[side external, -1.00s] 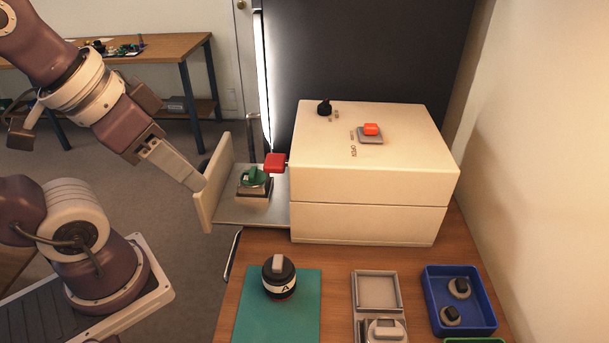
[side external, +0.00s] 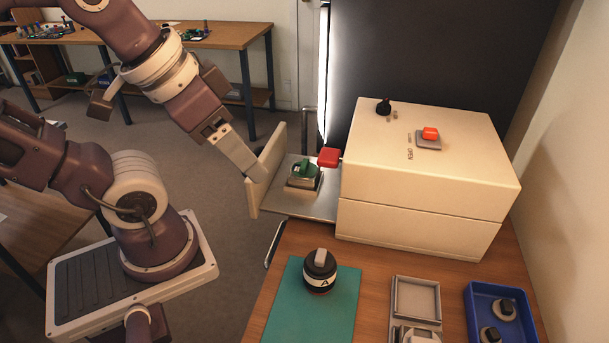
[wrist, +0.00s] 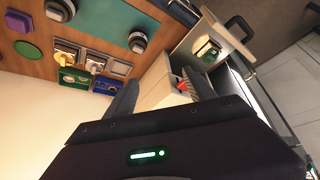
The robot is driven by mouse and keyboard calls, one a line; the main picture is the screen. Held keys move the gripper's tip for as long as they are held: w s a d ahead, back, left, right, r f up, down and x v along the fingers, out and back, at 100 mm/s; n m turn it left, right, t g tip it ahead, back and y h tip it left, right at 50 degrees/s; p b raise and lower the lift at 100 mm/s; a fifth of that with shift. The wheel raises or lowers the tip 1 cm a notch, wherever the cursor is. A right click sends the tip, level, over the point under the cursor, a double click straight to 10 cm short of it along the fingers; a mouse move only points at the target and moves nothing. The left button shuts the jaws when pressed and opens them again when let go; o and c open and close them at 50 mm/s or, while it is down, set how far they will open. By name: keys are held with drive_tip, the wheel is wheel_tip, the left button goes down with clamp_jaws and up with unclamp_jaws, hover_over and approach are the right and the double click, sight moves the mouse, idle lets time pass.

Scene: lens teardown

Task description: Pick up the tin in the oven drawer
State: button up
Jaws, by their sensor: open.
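In the wrist view the tin (wrist: 208,48) shows beyond the fingers, up and to the right. My gripper (side external: 262,178) is at the outer side of the drawer's cream front panel (side external: 268,165), left of the tin and apart from it. I cannot tell whether it touches the panel. In the wrist view my gripper (wrist: 163,82) is open, with nothing between its fingers.
A red block (side external: 329,157) stands beside the tin near the cream oven (side external: 425,185). A black knob and an orange button are on the oven top. A lens (side external: 320,270) stands on a teal mat; a grey tray (side external: 415,300) and blue bin (side external: 500,300) lie to its right.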

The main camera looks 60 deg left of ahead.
drive_tip(key=o, duration=0.4)
drive_tip(key=shift+o, duration=0.2)
drive_tip(key=shift+r, duration=0.1)
drive_tip(key=w+a+r+n+g, duration=0.2)
drive_tip(key=w+a+r+n, duration=0.15)
drive_tip(key=w+r, duration=0.45)
drive_tip(key=n+g, duration=0.4)
drive_tip(key=n, duration=0.1)
hover_over(304, 163)
drive_tip(key=d, duration=0.1)
wheel_tip(304, 163, down, 3)
drive_tip(key=shift+n, duration=0.25)
drive_tip(key=f, duration=1.9)
drive_tip(key=a+f, duration=0.1)
drive_tip(key=f, duration=0.8)
drive_tip(key=shift+f, duration=0.4)
